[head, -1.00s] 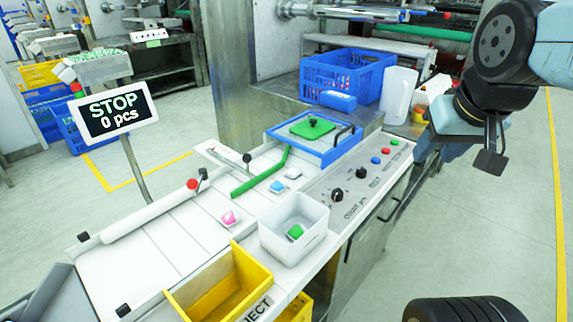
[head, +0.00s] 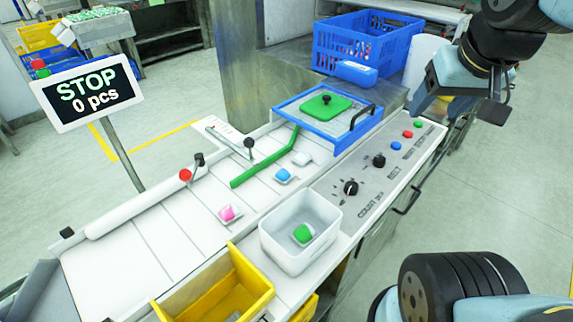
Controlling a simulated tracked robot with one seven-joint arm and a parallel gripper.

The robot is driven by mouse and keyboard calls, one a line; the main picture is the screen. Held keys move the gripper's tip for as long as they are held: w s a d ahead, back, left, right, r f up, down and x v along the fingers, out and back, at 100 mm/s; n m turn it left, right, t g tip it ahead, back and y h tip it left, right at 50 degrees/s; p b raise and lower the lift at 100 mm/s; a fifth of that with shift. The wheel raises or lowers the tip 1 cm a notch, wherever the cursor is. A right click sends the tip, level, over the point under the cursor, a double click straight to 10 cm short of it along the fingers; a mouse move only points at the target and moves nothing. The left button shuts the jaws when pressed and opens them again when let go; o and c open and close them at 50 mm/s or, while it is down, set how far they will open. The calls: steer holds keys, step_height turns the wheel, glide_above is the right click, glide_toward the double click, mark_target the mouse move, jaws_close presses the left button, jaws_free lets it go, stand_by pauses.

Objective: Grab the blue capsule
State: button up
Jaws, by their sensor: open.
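The blue capsule (head: 284,175) lies on the white sloped surface, right of the green bar and left of the control panel. A pink capsule (head: 229,214) lies on the same surface, lower left of it. A green capsule (head: 303,234) lies inside the white bin (head: 271,253). A small white piece (head: 302,158) lies just above the blue capsule. My gripper (head: 455,112) hangs at the upper right, beyond the panel, well apart from the blue capsule. It is open, and nothing shows between its fingers.
A green bar (head: 265,158) slants beside the blue capsule. A blue tray (head: 330,122) with a green lid stands behind. The control panel (head: 372,172) has knobs and buttons. A yellow bin (head: 212,288) stands in front. A sign (head: 87,92) reads STOP, 0 pcs.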

steer(key=o, duration=0.3)
steer(key=w+a+n, duration=0.1)
steer(key=w+a, duration=0.1)
steer(key=w+a+f+n+g, duration=0.1)
steer(key=w+a, duration=0.1)
steer(key=w, duration=0.1)
steer(key=shift+f, duration=0.15)
steer(key=n+g, duration=0.4)
steer(key=n, duration=0.4)
glide_above(284, 172)
step_height(284, 172, down, 15)
step_height(284, 172, down, 13)
